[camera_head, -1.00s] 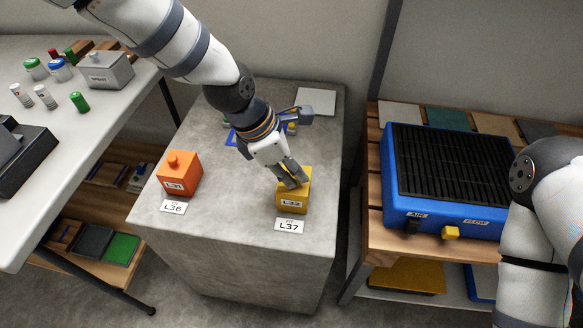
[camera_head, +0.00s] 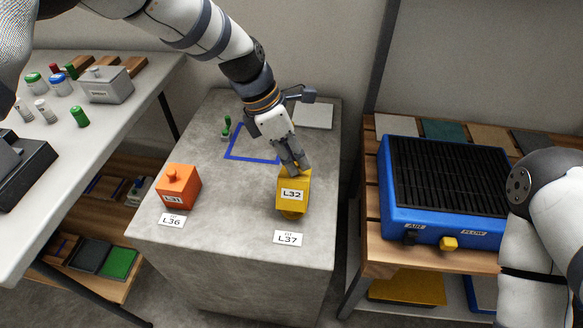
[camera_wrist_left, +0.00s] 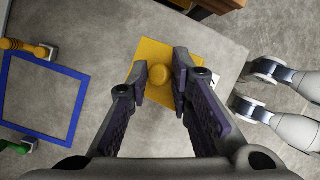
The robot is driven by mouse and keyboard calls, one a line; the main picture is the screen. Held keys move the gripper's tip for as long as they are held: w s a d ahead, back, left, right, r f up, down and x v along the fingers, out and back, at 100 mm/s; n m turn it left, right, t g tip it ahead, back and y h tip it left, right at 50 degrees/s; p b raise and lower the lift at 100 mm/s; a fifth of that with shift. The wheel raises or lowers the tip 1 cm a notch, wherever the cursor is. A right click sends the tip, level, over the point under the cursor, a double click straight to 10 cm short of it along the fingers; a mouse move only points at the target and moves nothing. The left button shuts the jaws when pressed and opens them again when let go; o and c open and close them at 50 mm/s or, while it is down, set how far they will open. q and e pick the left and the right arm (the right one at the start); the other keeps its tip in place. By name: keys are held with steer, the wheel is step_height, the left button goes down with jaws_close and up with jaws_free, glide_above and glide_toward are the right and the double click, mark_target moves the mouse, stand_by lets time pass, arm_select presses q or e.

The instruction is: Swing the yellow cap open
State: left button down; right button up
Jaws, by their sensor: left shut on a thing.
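The yellow cap (camera_head: 293,194), a boxy block labelled L32, is over the grey pedestal behind the L37 card (camera_head: 287,238). A narrower yellow part (camera_head: 291,214) shows below its front edge. My left gripper (camera_head: 295,170) comes down on its top from behind. In the left wrist view the yellow cap (camera_wrist_left: 151,52) is a square with a round knob (camera_wrist_left: 160,76). The left gripper (camera_wrist_left: 163,77) is shut on this knob, one finger on each side. The knob is hidden by the fingers in the head view. My right arm shows at the right edge; its gripper is out of view.
An orange block labelled L31 (camera_head: 178,187) stands left on the pedestal (camera_head: 225,225), behind the L36 card (camera_head: 171,220). A blue square outline (camera_head: 232,156) and green pieces (camera_head: 226,128) lie behind. A blue unit with black grille (camera_head: 400,218) is on the right bench.

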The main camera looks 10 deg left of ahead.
arm_select(q)
steer(key=shift+w+a+f, duration=0.1)
steer(key=shift+w+f, duration=0.2)
steer(key=shift+w, duration=0.4)
steer(key=shift+w+f+b, duration=0.15)
steer(key=shift+w+b, duration=0.1)
steer(key=shift+b, duration=0.05)
steer(key=shift+f, duration=0.15)
steer(key=c, duration=1.5)
jaws_free()
steer(key=shift+f, duration=0.1)
steer(key=shift+w, duration=0.15)
steer(key=shift+r, duration=0.2)
steer(key=v, duration=1.2)
steer(key=shift+d+r, duration=0.25)
